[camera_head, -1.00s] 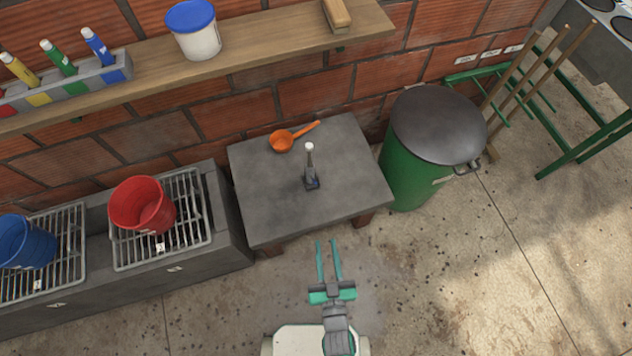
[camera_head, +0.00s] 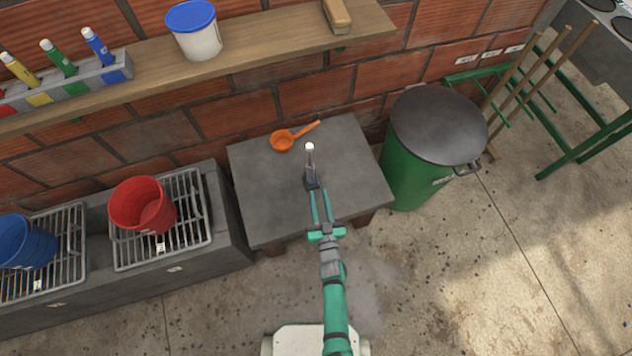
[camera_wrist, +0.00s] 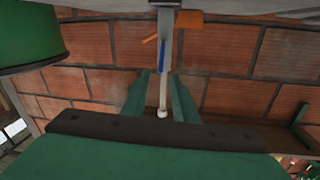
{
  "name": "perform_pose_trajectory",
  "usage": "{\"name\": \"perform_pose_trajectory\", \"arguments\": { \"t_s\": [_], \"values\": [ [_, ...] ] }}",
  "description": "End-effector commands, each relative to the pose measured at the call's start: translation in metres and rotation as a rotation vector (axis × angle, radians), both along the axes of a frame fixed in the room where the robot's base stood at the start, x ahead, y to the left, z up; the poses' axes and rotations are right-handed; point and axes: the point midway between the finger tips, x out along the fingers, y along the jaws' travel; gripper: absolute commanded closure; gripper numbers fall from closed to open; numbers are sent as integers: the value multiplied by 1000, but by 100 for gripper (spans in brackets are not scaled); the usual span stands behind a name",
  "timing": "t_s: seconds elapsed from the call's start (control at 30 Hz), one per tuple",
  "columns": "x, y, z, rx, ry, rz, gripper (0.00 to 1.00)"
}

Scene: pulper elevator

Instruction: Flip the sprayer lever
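The sprayer lever (camera_head: 310,160) is a thin grey upright lever with a white tip and a dark base, standing on the grey table. It also shows in the wrist view (camera_wrist: 163,88), where the picture is upside down. My gripper (camera_head: 320,194) has reached over the table's front edge, its fingertips close to the lever's base in the head view. In the wrist view the two green fingers of my gripper (camera_wrist: 160,88) are apart, with the lever in line between them. I cannot tell whether they touch it.
An orange ladle (camera_head: 283,140) lies behind the lever on the table (camera_head: 265,200). A green bin (camera_head: 408,172) stands close at the right. A rack with a red bucket (camera_head: 135,205) is at the left. A wooden shelf (camera_head: 260,55) runs along the brick wall.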

Motion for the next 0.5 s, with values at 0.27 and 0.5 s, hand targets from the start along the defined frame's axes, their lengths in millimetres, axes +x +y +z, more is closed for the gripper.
{"name": "perform_pose_trajectory", "arguments": {
  "t_s": [0.27, 0.5],
  "values": [
    [46, 8, 1, 0, -1, 1, 74],
    [62, 11, 0, 1, 1, 1, 74]
  ]
}}
